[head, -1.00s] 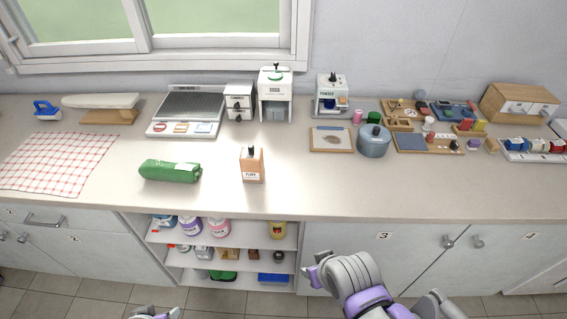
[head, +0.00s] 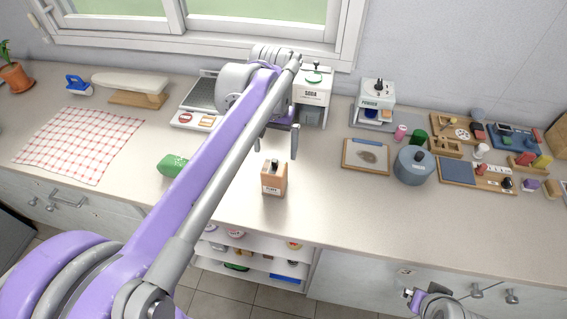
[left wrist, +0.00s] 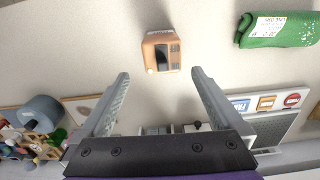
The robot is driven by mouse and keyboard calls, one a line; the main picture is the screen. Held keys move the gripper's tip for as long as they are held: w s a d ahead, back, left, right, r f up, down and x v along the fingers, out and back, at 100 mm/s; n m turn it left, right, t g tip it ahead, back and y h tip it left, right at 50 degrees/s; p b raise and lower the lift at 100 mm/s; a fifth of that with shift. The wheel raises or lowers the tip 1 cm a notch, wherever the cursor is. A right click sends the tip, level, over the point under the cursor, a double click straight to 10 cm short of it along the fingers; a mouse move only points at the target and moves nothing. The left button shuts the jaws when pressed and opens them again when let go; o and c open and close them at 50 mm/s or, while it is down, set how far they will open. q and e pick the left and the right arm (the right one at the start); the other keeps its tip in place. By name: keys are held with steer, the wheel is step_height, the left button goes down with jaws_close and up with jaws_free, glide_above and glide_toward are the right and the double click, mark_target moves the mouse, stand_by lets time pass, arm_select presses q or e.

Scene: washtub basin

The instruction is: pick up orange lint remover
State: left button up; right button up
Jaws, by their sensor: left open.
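The orange lint remover (head: 273,180) is a small upright orange-tan block with a dark knob on top and a white label on its front. It stands on the counter near the front edge. My left gripper (head: 279,145) is open and empty above and behind it in the head view. In the left wrist view the lint remover (left wrist: 161,52) sits just beyond and between the two open fingertips (left wrist: 160,74), not touched. Part of my right arm (head: 432,302) shows at the bottom edge; its jaws are not clear.
A green package (head: 172,164) lies left of the lint remover, partly behind my left arm; it also shows in the left wrist view (left wrist: 278,30). A soda dispenser (head: 314,92) stands behind. A clipboard (head: 366,155) and blue-grey pot (head: 414,167) are right. The counter between is clear.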

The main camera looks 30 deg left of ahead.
mark_target(274, 167)
arm_select(q)
steer(key=f, duration=0.4)
steer(key=shift+s+a+f, duration=0.1)
steer(key=shift+s+f, duration=0.15)
steer(key=shift+f, duration=3)
steer(key=c, duration=1.2)
steer(key=shift+r, duration=0.15)
